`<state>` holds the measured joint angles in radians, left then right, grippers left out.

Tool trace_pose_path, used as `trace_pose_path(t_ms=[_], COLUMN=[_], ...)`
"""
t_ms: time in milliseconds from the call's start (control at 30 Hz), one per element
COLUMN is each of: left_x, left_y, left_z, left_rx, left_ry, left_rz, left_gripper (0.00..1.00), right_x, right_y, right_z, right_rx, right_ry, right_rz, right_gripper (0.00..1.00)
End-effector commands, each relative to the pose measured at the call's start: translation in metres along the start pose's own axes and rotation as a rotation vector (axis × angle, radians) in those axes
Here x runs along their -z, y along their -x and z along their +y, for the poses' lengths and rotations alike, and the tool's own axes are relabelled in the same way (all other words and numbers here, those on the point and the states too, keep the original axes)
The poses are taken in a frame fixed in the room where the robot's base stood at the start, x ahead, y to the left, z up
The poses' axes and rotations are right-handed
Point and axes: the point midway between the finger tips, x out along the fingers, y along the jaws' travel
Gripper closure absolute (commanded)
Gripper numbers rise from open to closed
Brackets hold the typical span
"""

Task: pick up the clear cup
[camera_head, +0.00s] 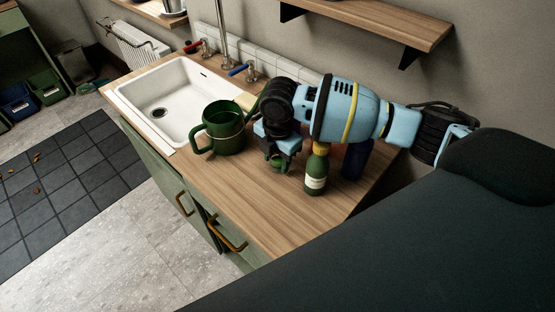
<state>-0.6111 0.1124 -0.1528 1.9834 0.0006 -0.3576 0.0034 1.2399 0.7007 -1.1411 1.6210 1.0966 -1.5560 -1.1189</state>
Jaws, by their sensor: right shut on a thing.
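My right gripper (279,156) comes in from the right and points down over the wooden counter (240,190). It is shut on a small cup (279,166), mostly hidden by the fingers. The little of the cup that shows looks greenish and see-through, close to the counter top; I cannot tell whether it touches the wood. No other clear cup is visible. My left gripper is not in view.
A green watering can (224,132) stands left of my right gripper. A green bottle (316,172) stands close on its right, with a dark blue object (355,160) beyond. A white sink (168,100) lies at left. The front counter is clear. A shelf (390,20) hangs above.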

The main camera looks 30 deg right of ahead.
Motion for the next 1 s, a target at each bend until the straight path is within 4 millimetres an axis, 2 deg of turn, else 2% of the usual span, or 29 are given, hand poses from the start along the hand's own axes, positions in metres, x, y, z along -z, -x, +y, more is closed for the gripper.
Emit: trace_pose_path(t_ms=[167, 500, 767, 1000], left_x=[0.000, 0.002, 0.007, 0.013], left_y=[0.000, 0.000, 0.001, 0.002], left_z=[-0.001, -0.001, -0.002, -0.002], left_rx=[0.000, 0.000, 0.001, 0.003], left_ry=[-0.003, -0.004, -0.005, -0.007], left_rz=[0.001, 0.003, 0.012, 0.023], left_gripper=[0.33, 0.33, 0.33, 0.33], right_x=[0.000, 0.002, 0.032, 0.078], right_y=[0.007, 0.036, 0.040, 0.046], right_z=[0.001, 0.001, -0.015, -0.040], right_rx=[-0.001, 0.001, 0.000, -0.001], right_ry=[0.000, 0.002, 0.005, 0.007], right_rz=[0.000, 0.001, 0.002, 0.004], right_gripper=[0.79, 0.79, 0.79, 0.79])
